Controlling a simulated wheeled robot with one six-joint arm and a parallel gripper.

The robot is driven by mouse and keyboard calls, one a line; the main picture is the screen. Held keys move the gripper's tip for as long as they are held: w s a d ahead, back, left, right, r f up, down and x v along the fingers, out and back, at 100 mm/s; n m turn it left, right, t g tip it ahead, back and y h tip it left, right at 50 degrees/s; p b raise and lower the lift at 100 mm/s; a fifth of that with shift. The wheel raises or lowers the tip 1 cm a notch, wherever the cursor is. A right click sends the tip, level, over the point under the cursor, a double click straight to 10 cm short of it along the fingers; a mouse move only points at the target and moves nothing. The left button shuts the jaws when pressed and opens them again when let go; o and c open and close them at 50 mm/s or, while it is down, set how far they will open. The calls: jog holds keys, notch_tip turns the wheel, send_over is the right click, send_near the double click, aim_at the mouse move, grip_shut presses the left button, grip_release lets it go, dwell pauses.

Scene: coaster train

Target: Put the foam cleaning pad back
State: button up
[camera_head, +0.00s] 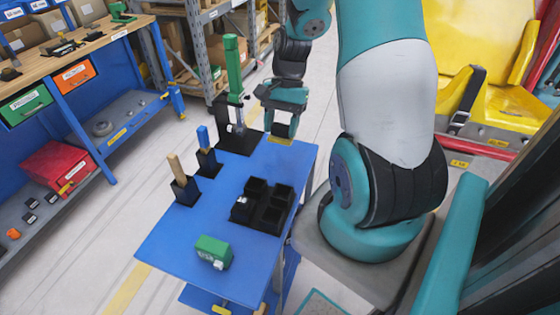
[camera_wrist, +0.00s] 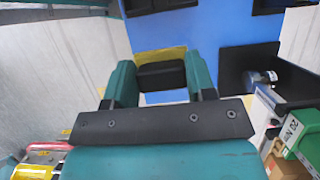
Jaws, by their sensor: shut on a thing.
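The foam cleaning pad is a dark block (camera_head: 282,130) at the far end of the blue table (camera_head: 165,242). My gripper (camera_head: 284,122) is shut on it and points down. In the wrist view the dark pad (camera_wrist: 161,75) sits between the two teal fingers. A yellow marked patch (camera_head: 280,141) lies on the table right by the pad; it also shows along the pad's edge in the wrist view (camera_wrist: 160,55). The pad's underside is hidden, so I cannot tell whether it touches the table.
The table also bears a black divided tray (camera_head: 270,215), two holders with upright handles (camera_head: 185,190), (camera_head: 207,160) and a green box (camera_head: 213,251). The table's front left is mostly clear.

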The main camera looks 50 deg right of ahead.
notch_tip(320, 180, down, 12)
jog(key=shift+s+d+r+p, duration=0.1)
jog(key=shift+p, duration=0.2)
jog(key=o, duration=0.9)
jog(key=shift+o, duration=0.2)
